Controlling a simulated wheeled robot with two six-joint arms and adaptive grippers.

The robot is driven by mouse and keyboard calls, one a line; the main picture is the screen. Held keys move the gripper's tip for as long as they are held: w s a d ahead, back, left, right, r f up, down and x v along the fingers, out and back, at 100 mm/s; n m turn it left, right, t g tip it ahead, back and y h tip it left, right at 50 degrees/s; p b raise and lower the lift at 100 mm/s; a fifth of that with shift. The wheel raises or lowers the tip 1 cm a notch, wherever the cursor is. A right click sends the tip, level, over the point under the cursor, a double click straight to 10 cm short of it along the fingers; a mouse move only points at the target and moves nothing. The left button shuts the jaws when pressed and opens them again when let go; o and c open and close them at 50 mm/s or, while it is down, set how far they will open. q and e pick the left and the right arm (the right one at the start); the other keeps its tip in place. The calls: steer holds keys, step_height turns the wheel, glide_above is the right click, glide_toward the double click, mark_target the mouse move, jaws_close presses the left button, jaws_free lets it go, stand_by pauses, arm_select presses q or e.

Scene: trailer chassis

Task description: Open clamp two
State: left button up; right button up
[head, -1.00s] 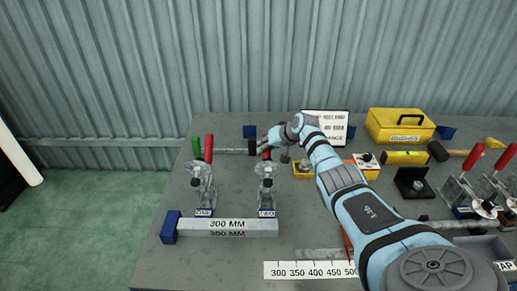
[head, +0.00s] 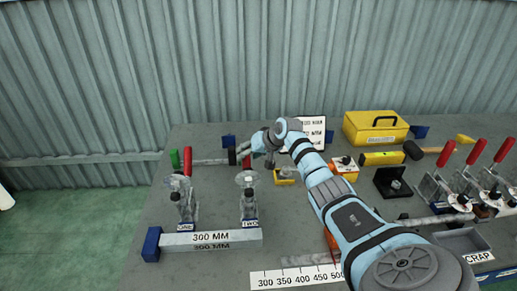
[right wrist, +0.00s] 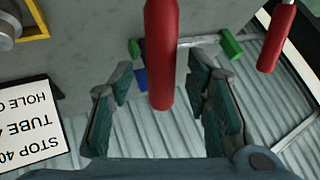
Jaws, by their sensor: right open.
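Clamp two (head: 249,205), labelled TWO, stands at the right part of the 300 MM bar. Its red handle (head: 246,161) points up and is partly hidden by my right gripper (head: 256,147). In the right wrist view a red handle (right wrist: 161,55) lies between the open, green-padded fingers of my right gripper (right wrist: 165,88). The fingers show gaps on both sides of it. Clamp one (head: 182,205), labelled ONE, stands to the left with its red handle (head: 187,160) upright. My left gripper is not in view.
A 300 MM bar (head: 212,240) lies in front of the clamps. A sign (head: 314,126), a yellow case (head: 376,127) and more red-handled clamps (head: 440,180) stand to the right. A second red handle (right wrist: 277,38) is beside the gripper in the right wrist view.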

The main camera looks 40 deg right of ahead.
steer(key=v, duration=0.9)
steer(key=shift+s, duration=0.2)
steer(key=shift+r, duration=0.2)
